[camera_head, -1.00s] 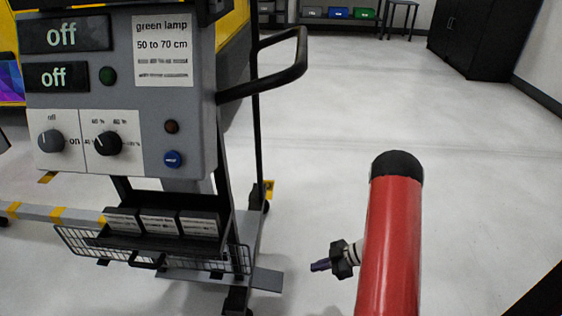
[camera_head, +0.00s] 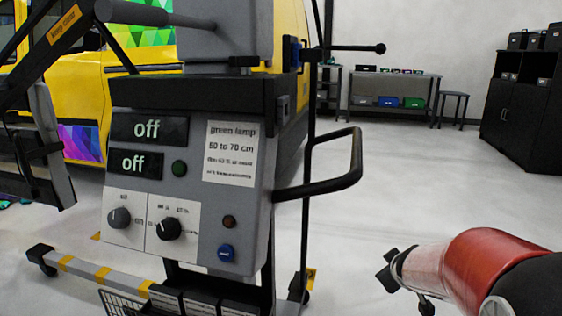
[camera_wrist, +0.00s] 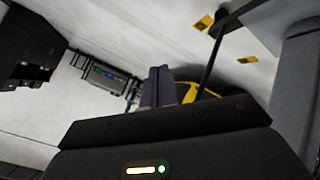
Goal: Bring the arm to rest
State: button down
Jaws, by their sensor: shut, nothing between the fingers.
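My arm is at the lower right of the head view, with its red link lying across the corner. The dark end at its left side looks like my gripper (camera_head: 388,274), which is small and partly hidden there. In the wrist view the purple-grey fingers of my gripper (camera_wrist: 157,86) stand together, shut and empty. In the head view my gripper is over open floor, to the right of the grey control panel (camera_head: 190,235) and apart from it.
The panel's cart has a black handle (camera_head: 335,183) sticking out to the right, left of my arm. A yellow vehicle (camera_head: 150,75) is behind it. A bench (camera_head: 395,84), a stool (camera_head: 453,96) and a black cabinet (camera_head: 530,125) stand far back. The floor between is clear.

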jog(key=s+a+r+m+g, duration=0.1)
jog(key=s+a, duration=0.3)
jog(key=s, duration=0.4)
jog(key=s+a+r+m+g+y+p, duration=0.1)
jog(key=s+a+r+m, duration=0.2)
jog(key=s, duration=0.6)
jog(key=s+a+r+m+g+y, duration=0.1)
jog(key=s+a+r, duration=0.2)
jog(key=s, duration=0.6)
jog(key=shift+a+r+m+g+p, duration=0.3)
jog(key=shift+a+r+m+p, duration=0.1)
jog(key=shift+a, duration=0.75)
